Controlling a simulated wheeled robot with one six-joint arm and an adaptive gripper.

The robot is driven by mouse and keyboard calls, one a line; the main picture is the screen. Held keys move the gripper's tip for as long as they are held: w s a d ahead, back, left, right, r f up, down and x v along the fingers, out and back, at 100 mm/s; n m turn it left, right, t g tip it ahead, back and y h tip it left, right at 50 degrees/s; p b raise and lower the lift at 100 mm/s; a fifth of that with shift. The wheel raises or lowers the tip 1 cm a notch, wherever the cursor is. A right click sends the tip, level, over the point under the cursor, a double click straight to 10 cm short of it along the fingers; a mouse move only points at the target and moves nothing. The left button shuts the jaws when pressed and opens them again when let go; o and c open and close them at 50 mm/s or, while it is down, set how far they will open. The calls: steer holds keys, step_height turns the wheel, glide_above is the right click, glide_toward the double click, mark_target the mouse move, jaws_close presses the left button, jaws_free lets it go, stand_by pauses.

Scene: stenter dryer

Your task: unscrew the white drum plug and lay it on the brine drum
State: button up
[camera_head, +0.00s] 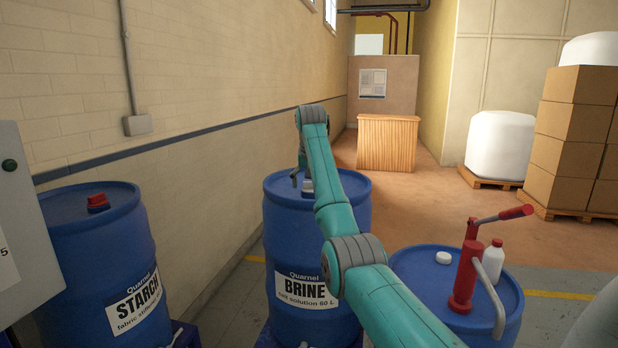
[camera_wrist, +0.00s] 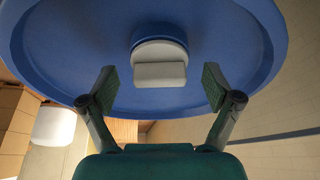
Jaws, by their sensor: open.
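The blue brine drum (camera_head: 312,240) stands in the middle of the head view, labelled BRINE. The white drum plug (camera_wrist: 160,62) sits on the drum's top (camera_wrist: 75,45) in the wrist view, with a raised pale grip bar on it. A small part of the plug (camera_head: 307,187) also shows in the head view, partly hidden by my arm. My gripper (camera_wrist: 159,85) is open, with one finger on each side of the plug's grip bar and clear gaps between. No contact with the plug shows. In the head view my gripper is mostly hidden behind my arm.
A starch drum (camera_head: 100,262) with a red plug (camera_head: 98,202) stands at left by a grey cabinet (camera_head: 30,220). At right, another blue drum (camera_head: 420,270) bears a red hand pump (camera_head: 467,270), a white bottle (camera_head: 492,262) and a white cap (camera_head: 443,257). The wall runs close behind the drums.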

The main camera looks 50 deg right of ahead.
steer(key=c, duration=1.3)
steer(key=shift+d+f+n+t, duration=0.1)
steer(key=shift+n+t, duration=0.2)
steer(key=shift+n, duration=0.6)
steer(key=shift+c, duration=0.2)
steer(key=n+y, duration=0.1)
steer(key=n, duration=0.2)
steer(key=shift+t+y, duration=0.3)
steer(key=shift+n, duration=0.3)
steer(key=shift+n+y, duration=0.4)
steer(key=shift+n, duration=0.7)
steer(key=shift+n+t+y, duration=0.3)
steer(key=shift+n+y, duration=0.2)
steer(key=shift+n, duration=0.8)
